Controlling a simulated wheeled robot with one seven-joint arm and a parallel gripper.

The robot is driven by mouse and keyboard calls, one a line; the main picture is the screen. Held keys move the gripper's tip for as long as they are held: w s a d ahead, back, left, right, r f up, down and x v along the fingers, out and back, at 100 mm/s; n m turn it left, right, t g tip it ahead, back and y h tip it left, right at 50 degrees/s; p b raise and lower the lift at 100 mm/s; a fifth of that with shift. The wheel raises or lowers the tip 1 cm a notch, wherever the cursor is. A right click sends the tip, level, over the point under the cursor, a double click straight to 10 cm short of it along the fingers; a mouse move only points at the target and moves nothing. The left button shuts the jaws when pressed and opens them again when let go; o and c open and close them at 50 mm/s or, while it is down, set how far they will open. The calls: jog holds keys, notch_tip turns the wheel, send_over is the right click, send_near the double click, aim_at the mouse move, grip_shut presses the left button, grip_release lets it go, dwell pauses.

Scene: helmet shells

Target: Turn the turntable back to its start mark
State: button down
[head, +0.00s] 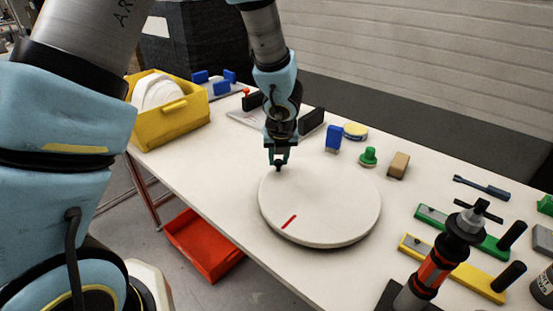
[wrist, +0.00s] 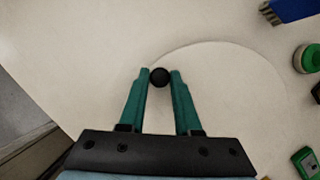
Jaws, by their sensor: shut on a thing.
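The turntable (head: 325,205) is a round white disc on the white table, with a red mark (head: 289,222) on its near-left part. A black knob (wrist: 159,77) stands at its rim, on the far-left side in the head view. My gripper (head: 278,165) is over that rim. In the wrist view my gripper (wrist: 160,76) has its two green fingers shut on the black knob. The red mark does not show in the wrist view. I cannot make out a separate start mark on the table.
A yellow bin (head: 170,118) with white shells stands at the far left. A blue block (head: 333,138), a green knob (head: 369,156) and a tan block (head: 399,165) lie beyond the disc. A black and orange tool (head: 436,262) stands at the near right. A red crate (head: 203,245) is below the table.

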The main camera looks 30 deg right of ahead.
jog(key=shift+d, duration=0.1)
jog(key=c, duration=0.6)
grip_release()
jog(key=shift+c, duration=0.2)
jog(key=p+v, duration=0.2)
jog(key=v, duration=0.8)
jog(key=shift+r+p, duration=0.35)
jog(key=shift+p, duration=0.05)
jog(key=shift+s, duration=0.1)
